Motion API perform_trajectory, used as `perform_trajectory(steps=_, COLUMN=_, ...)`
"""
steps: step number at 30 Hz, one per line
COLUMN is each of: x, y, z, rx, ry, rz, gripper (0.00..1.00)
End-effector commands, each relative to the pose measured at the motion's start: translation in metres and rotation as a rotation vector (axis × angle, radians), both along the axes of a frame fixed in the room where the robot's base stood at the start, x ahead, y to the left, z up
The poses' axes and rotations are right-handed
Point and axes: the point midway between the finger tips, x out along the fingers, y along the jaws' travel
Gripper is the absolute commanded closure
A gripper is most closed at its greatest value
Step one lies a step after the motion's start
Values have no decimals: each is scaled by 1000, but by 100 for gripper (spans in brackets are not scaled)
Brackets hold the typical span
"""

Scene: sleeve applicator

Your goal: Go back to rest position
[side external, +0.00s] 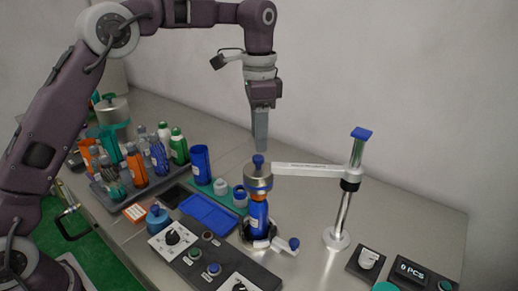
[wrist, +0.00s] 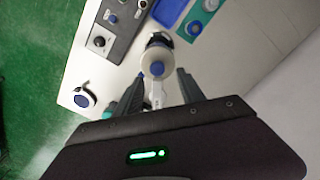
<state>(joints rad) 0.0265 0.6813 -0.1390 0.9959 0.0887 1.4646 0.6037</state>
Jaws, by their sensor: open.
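My gripper (side external: 261,140) points straight down above the sleeve applicator head (side external: 258,178), apart from it. In the wrist view its two fingers (wrist: 160,92) are spread on either side of the head, with nothing between them held. The applicator head is a metal cap with a blue knob, at the end of a white arm (side external: 308,169) from a chrome post (side external: 347,200) with a blue top. A blue bottle (side external: 258,216) stands upright under the head in a holder (side external: 272,243) with a blue-tipped handle.
A rack (side external: 140,193) of several coloured bottles stands at the left. A control panel (side external: 205,265), a blue tray (side external: 208,213) and a blue cup (side external: 201,164) lie nearer the middle. A counter display (side external: 411,272) is at the front right. The table's back right is clear.

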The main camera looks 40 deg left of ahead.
Motion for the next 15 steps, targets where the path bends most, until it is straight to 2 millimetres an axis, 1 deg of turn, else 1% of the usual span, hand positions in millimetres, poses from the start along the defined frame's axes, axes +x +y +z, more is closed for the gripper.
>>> perform_trajectory(steps=1, x=1, y=0, z=7, rx=0, ry=-3, rz=0, gripper=54)
perform_trajectory(steps=4, x=0, y=0, z=15, rx=1, ry=-1, rz=0, gripper=54)
perform_trajectory(steps=12, x=-1, y=0, z=17, rx=1, ry=-1, rz=1, gripper=54)
perform_trajectory(steps=14, x=-6, y=1, z=24, rx=2, ry=-11, rz=12, gripper=54)
perform_trajectory(steps=15, x=-14, y=2, z=33, rx=4, ry=-27, rz=31, gripper=54)
